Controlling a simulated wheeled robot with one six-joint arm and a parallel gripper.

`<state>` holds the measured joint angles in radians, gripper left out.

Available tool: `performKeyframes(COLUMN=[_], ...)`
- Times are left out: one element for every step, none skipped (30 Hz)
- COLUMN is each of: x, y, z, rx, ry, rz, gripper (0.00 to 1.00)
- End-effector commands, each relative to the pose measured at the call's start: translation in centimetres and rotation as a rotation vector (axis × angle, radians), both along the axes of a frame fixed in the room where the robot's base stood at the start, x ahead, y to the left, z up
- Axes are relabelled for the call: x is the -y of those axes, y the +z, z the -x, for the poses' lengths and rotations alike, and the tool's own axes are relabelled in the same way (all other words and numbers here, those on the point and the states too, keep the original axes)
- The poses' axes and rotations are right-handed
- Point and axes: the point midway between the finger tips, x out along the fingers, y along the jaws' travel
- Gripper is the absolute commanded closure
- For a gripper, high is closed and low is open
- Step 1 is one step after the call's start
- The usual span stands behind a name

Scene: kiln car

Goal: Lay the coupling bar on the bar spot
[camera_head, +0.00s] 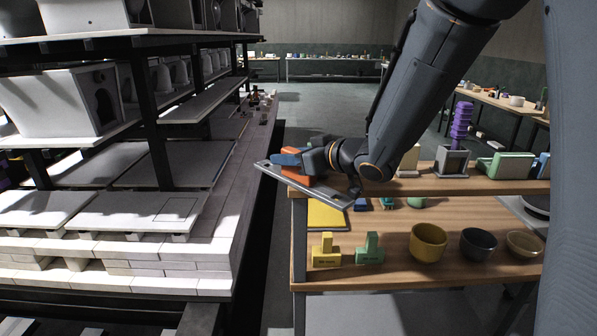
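The coupling bar appears to be the long flat grey bar (318,198), with a small hole near its left end. It slants down to the right and looks raised in front of the upper wooden shelf. An orange block (297,178) shows above its middle, seemingly part of it. My gripper (288,159), with a blue finger showing, is closed at the orange part and appears to hold the bar. The far finger is hidden. A thin outlined rectangle (176,209) on the kiln car's pale front slab may be the bar spot; it is empty.
The kiln car's posts (152,120) and upper shelf (120,34) rise over the slabs. A dark gap (262,235) separates the car from the wooden rack (400,245). The rack holds bowls (428,243), yellow and green blocks, and a purple stack (461,126).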

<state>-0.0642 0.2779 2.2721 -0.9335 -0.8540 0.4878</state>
Motion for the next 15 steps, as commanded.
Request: performKeyframes(x=[-0.17,-0.2,-0.22,-0.22,-0.2,-0.19,-0.19,-0.19,-0.19,-0.18,-0.18,-0.18,-0.17,-0.17,-0.17], y=[-0.07,-0.08,-0.09,-0.09,-0.09,-0.1,-0.1,-0.1,-0.1,-0.1,-0.09,-0.1,-0.1,-0.1,-0.1], z=[-0.13,-0.18,-0.21,-0.22,-0.22,-0.21,-0.21,-0.2,-0.2,-0.19,-0.19,-0.19,-0.18,-0.18,-0.18], rx=[-0.001,-0.001,-0.001,0.0,0.0,0.0,0.0,0.0,0.0,0.0,0.0,0.0,0.0,0.0,0.0], ry=[0.0,0.0,0.0,0.0,0.0,0.0,0.0,0.0,0.0,0.0,0.0,0.0,0.0,0.0,0.0], rz=[-0.001,-0.001,-0.001,0.0,0.0,0.0,0.0,0.0,0.0,0.0,0.0,0.0,0.0,0.0,0.0], gripper=[0.67,0.67,0.67,0.67,0.67,0.67,0.67,0.67,0.72,0.77,0.82,0.89,0.94,0.99,1.0])
